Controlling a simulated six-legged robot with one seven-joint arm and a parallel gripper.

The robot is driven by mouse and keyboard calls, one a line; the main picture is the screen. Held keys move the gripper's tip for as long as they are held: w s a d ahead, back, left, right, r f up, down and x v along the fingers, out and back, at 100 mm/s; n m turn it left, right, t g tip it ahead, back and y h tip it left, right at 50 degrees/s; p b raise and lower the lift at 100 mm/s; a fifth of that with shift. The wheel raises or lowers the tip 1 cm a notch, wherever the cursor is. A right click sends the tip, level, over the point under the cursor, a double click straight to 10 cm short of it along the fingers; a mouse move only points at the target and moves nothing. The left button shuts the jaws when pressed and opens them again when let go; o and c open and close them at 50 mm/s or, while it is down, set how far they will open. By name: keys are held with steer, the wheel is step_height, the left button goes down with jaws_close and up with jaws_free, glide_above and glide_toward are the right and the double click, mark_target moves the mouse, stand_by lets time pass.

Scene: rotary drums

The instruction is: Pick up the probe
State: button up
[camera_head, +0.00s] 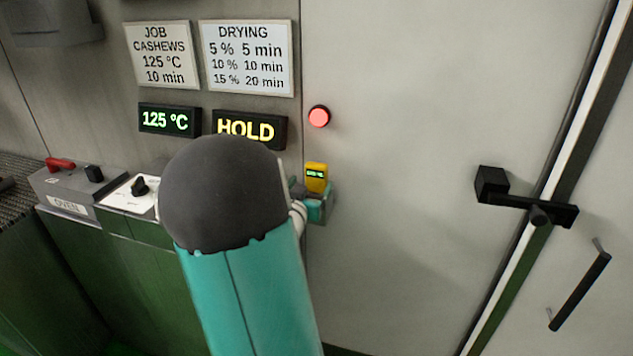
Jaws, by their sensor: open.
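The probe (316,172) looks like a small yellow unit with a dark display showing green characters. It is in front of the pale panel, just right of the middle of the head view, and its lower part is hidden. My gripper (309,200) is at the probe's lower end, mostly hidden behind the dark rounded joint of my arm. Its jaws are open. I cannot tell whether a finger touches the probe.
A red lamp (319,117) is above the probe. A HOLD display (250,129), a 125 °C display (169,119) and two signs are on the wall. An OVEN control box (75,186) is at left. A door latch (525,203) and handle (580,290) are at right.

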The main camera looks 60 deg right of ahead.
mark_target(315, 179)
steer(key=d, duration=0.5)
steer(key=shift+w+d, duration=0.2)
steer(key=shift+w, duration=0.1)
steer(key=shift+c, duration=0.4)
steer(key=c, duration=1.1)
